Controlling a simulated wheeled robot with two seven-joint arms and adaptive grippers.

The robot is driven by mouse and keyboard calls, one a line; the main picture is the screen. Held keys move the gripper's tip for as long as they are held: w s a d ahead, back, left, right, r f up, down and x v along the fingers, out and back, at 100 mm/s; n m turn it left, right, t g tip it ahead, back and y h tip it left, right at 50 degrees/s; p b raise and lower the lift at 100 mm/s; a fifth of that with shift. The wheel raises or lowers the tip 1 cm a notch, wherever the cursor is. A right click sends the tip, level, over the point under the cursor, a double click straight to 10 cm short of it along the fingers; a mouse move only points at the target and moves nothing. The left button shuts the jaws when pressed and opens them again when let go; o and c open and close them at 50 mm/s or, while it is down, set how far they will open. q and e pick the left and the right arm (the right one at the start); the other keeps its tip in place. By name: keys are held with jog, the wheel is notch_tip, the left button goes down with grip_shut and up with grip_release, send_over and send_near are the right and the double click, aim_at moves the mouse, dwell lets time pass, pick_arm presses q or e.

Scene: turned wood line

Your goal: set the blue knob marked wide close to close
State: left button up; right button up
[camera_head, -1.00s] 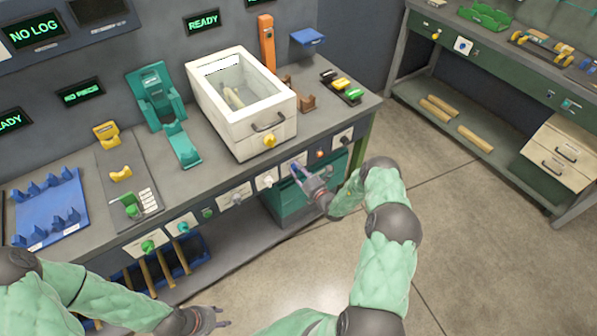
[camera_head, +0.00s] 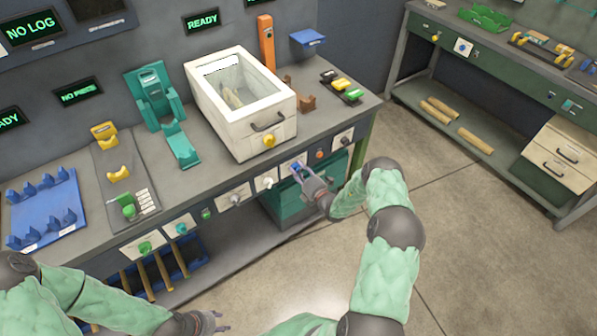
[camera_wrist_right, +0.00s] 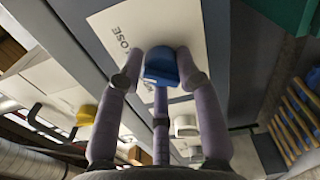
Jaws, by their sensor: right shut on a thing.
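The blue knob (camera_head: 296,167) sits on a pale label plate on the front edge of the workbench. It shows large in the right wrist view (camera_wrist_right: 161,66), beside printed letters ending in "OSE". My right gripper (camera_head: 299,174) is shut on this knob, with fingers on both sides of it in the right wrist view (camera_wrist_right: 160,75). The knob's exact pointing is hard to read because the fingers cover part of it. My left gripper (camera_head: 217,320) hangs low at the bottom of the head view, away from the bench; its opening is unclear.
A white knob (camera_head: 268,183) and an orange knob (camera_head: 319,155) flank the blue one. A green knob (camera_head: 145,247) is further left. A white box with a yellow knob (camera_head: 268,140) stands on the bench above. The floor to the right is clear.

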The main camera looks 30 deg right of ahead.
jog(key=shift+w+d+r+m, duration=0.15)
jog(key=shift+d+r+m, duration=0.15)
jog(key=shift+d+m, duration=0.25)
jog(key=shift+a+m, duration=0.1)
jog(key=shift+m, duration=0.15)
jog(key=o, duration=1)
jog(key=shift+o, duration=0.6)
jog(key=shift+f, duration=0.1)
jog(key=shift+a+f, duration=0.1)
jog(key=shift+f, duration=0.05)
jog(key=shift+a, duration=0.1)
jog(key=s+d, duration=0.1)
jog(key=s, duration=1.1)
